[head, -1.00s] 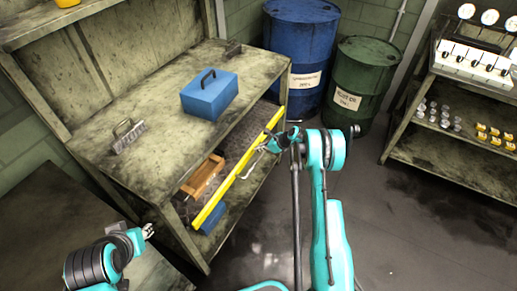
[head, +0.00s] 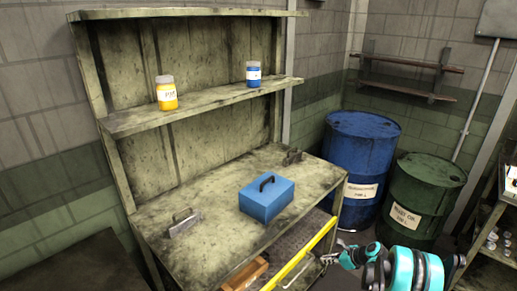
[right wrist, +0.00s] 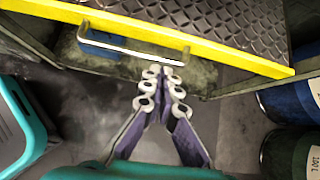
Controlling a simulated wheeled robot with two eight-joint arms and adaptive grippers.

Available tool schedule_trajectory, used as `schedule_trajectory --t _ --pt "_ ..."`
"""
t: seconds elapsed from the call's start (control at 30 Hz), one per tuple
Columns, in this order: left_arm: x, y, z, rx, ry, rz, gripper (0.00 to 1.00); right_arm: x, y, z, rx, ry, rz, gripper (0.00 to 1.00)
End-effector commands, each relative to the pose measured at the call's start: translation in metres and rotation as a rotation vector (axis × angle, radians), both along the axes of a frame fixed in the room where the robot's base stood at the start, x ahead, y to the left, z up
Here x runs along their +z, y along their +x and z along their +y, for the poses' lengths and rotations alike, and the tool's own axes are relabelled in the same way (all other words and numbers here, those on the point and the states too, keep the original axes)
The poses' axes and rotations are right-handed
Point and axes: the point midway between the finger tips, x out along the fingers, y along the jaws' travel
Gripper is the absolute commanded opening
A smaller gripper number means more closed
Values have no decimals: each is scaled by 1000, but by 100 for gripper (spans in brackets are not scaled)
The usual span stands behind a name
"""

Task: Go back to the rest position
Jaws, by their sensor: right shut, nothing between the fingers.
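My right gripper (head: 333,257) is at the lower right of the head view, just right of the open drawer's yellow front edge (head: 303,254). In the right wrist view its fingers (right wrist: 162,85) are shut with nothing between them. Their tips lie close to the metal drawer handle (right wrist: 130,50) under the yellow edge (right wrist: 200,50); I cannot tell whether they touch it. My left gripper is not in the head view now.
A blue toolbox (head: 267,201) and a brush-like tool (head: 182,223) stand on the workbench (head: 200,255). A yellow jar (head: 166,94) and a blue jar (head: 253,74) stand on its shelf. Blue (head: 350,140) and green (head: 420,190) drums stand right. A wooden box (head: 246,272) lies in the drawer.

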Motion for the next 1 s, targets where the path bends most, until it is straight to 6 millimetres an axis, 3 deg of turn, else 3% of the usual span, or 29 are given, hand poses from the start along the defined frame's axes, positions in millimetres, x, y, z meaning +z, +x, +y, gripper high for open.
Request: schedule_trajectory --t 0.27,0.4,0.6,0.8,1.0 --pt "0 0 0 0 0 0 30 107 -21 46 297 -311 -125 0" --pt "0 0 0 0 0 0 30 161 -50 74 495 -504 -201 0" --pt "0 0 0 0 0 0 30 221 -108 112 797 -774 -306 0" --pt "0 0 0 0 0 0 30 259 -179 141 1113 -1036 -405 0" --pt "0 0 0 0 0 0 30 272 -252 160 1446 -1291 -496 0"
